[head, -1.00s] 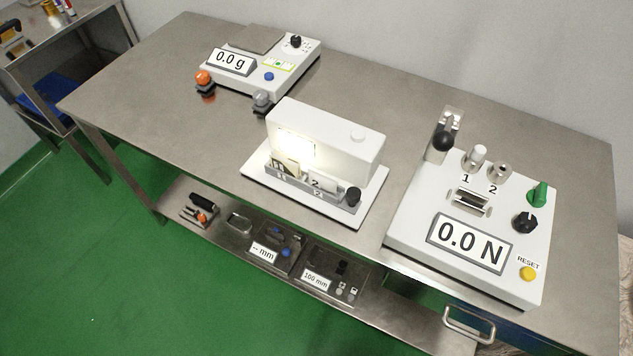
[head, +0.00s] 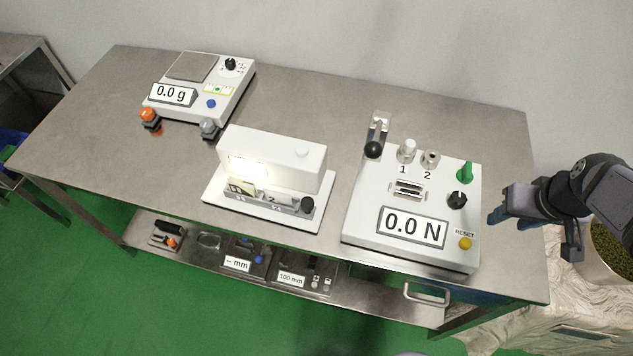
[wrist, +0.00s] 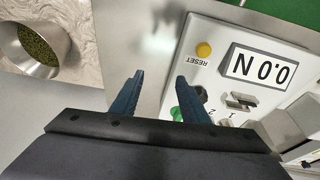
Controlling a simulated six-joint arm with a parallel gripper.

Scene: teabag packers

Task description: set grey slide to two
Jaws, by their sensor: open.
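A grey slide (head: 270,205) with marks 1 and 2 runs along the front of a white lit box (head: 283,150) in the middle of the bench. A black knob (head: 307,204) is at its right end. A cream piece (head: 241,188) stands at the left mark, under the light. A lower piece stands by the 2. The slide's exact setting is hard to read. My gripper (head: 497,208) is at the far right of the head view, beyond the force tester and far from the slide. In the wrist view my gripper (wrist: 160,80) is open and empty.
A force tester (head: 360,225) reading 0.0 N, with a lever, two numbered posts and knobs, stands between my gripper and the lit box. A scale (head: 235,90) is at the back left. A metal bin (wrist: 60,45) is beside the bench. Bare bench lies around the lit box.

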